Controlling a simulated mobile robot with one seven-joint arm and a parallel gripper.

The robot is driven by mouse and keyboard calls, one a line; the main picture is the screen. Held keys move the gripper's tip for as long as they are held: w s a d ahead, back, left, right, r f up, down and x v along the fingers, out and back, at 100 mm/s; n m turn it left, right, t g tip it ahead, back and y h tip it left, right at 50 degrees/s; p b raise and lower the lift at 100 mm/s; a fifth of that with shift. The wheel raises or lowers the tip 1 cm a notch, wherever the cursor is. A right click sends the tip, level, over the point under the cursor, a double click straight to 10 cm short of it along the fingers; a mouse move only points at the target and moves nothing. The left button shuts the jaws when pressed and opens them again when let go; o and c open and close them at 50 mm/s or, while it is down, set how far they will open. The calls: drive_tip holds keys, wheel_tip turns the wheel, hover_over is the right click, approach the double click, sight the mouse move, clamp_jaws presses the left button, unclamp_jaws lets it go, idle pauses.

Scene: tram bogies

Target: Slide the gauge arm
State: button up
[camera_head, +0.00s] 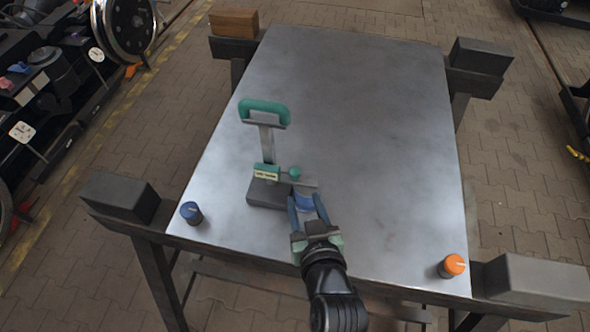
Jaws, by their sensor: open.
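The gauge stands on the metal table top (360,110), left of the middle. Its upright grey bar (267,143) carries a green handle (264,107) at the far end. A labelled green-and-cream slider (266,171), a grey arm (303,183) reaching right and a small green knob (295,172) are at the near end, by a dark grey base block (265,194). My gripper (306,204) is open, its blue fingers pointing away from me at the right side of the block, just below the arm. Whether the fingers touch the arm I cannot tell.
A blue-capped knob (191,212) stands at the table's near left corner and an orange-capped one (452,265) at the near right. The table's right half is clear. Wheels and machinery (125,28) stand at the left.

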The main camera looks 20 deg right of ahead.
sight(295, 173)
drive_tip(key=x, duration=1)
drive_tip(key=shift+w, duration=0.2)
clamp_jaws()
idle(1.1)
